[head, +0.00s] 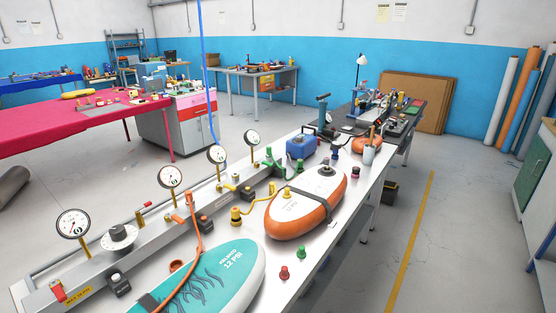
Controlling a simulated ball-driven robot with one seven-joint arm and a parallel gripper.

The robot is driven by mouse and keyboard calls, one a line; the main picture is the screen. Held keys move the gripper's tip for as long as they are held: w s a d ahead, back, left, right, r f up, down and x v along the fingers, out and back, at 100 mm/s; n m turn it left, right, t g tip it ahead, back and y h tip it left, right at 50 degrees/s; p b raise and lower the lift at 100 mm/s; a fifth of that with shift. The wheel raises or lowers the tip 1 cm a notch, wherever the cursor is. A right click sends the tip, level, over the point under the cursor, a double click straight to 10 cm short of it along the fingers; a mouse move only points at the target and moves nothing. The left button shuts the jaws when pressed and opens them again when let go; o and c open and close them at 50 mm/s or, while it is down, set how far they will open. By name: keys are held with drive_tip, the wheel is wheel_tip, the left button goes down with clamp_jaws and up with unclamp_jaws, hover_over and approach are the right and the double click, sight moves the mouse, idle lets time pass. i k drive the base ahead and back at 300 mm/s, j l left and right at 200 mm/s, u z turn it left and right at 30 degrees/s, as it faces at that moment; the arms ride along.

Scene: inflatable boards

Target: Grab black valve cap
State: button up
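No loose cap on the bench is clearly black at this size. A black round fitting (326,170) sits on top of the white and orange inflatable board (305,204); I cannot tell whether it is a cap. A dark blue cap-like piece (335,153) and a dark red one (356,172) stand on the white bench behind that board. A red cap (284,272) and a green cap (302,251) stand near the bench's front edge. My gripper is not in view.
The white bench (262,290) runs from near left to far right. A teal board (215,280) with an orange hose lies at the near end. Several gauges (73,223) line the rail behind. The floor right of the bench is clear along a yellow line (408,245).

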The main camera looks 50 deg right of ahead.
sight(356, 169)
drive_tip(key=z, duration=1.55)
drive_tip(key=i+u, duration=0.1)
drive_tip(key=i, duration=0.25)
